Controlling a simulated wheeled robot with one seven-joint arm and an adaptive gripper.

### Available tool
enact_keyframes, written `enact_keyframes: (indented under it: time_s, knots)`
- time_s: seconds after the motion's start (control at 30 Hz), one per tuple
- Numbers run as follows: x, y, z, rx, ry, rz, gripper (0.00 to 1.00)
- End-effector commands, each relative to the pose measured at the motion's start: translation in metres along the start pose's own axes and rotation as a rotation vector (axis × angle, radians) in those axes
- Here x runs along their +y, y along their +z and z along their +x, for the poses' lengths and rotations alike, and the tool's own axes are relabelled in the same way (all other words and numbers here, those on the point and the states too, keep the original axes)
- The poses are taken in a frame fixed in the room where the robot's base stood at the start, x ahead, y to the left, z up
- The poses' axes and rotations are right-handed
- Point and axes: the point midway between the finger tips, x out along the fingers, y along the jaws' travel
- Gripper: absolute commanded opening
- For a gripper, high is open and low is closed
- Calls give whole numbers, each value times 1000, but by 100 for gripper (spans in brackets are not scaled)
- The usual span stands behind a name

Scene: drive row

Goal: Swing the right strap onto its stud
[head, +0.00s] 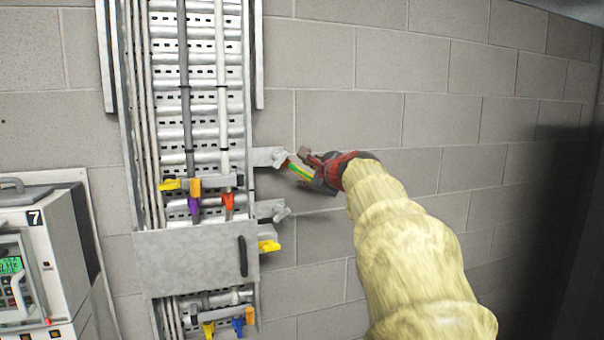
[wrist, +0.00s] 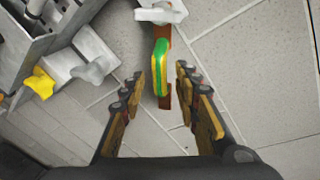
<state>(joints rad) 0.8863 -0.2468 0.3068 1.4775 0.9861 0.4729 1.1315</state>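The right strap (head: 298,172) is a copper-brown bar with a green and yellow grip, sticking out from the upper bracket to the right of the cable ladder. In the wrist view the strap (wrist: 161,68) hangs from a pale wing-shaped fastener (wrist: 160,14). My gripper (head: 316,170) is open around the strap's grip. In the wrist view the gripper (wrist: 160,82) has one finger on each side of the strap, with small gaps showing. A lower bracket below carries a grey wing-shaped piece, probably the stud (head: 282,213); it also shows at left in the wrist view (wrist: 96,69).
The cable ladder (head: 205,75) stands on a block wall (head: 330,55). A grey cover plate (head: 190,262) with a black handle and a yellow piece (head: 268,246) are below the brackets. A cabinet marked 7 (head: 60,245) stands at left. The wall to the right is bare.

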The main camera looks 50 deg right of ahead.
Motion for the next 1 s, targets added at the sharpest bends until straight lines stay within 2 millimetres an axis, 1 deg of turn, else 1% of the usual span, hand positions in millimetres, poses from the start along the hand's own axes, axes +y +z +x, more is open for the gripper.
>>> enact_keyframes:
  time_s: [0.03,0.1,0.3,0.63,1.0]
  knots:
    - [0,0,9,0,2,0,32]
    - [1,1,19,0,3,-1,32]
    - [0,0,37,0,1,-2,32]
    - [0,0,40,0,0,-3,32]
    - [0,0,40,0,0,-3,11]
